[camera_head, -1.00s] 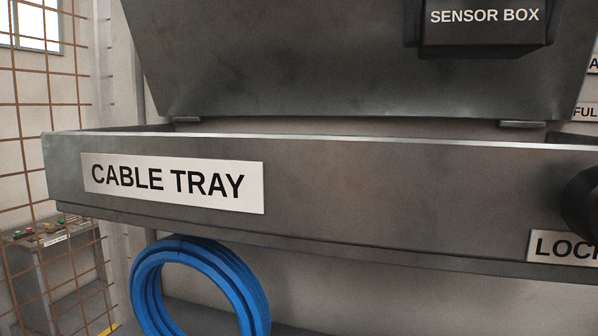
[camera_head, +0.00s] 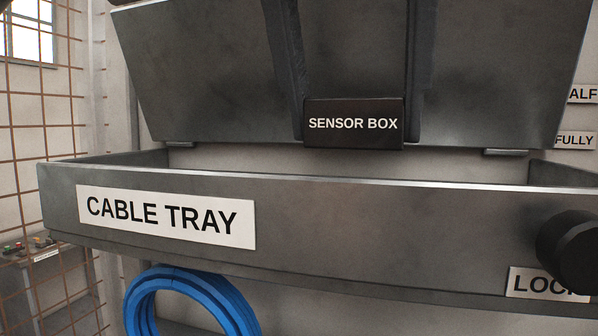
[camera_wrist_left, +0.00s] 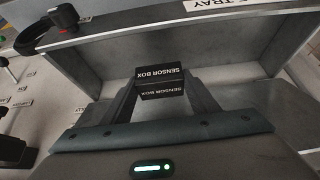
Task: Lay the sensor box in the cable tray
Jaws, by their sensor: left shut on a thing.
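The sensor box (camera_head: 353,135) is a small dark box with a white label. My left gripper (camera_head: 355,98) is shut on it, with a dark finger on each side. The box hangs just above the cable tray (camera_head: 330,225), in front of the raised lid, and its lower edge is above the tray's front rim. The tray is a long grey metal trough with a white label, and its floor is hidden in the head view. In the left wrist view the box (camera_wrist_left: 160,83) sits between the fingertips (camera_wrist_left: 163,92), over the open tray. My right gripper is not in view.
A grey lid (camera_head: 210,85) stands tilted open behind the tray. A black knob (camera_head: 572,250) sticks out at the front right beside a partly covered label. A blue coil (camera_head: 190,300) hangs below the tray. Wire mesh (camera_head: 60,110) stands at the left.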

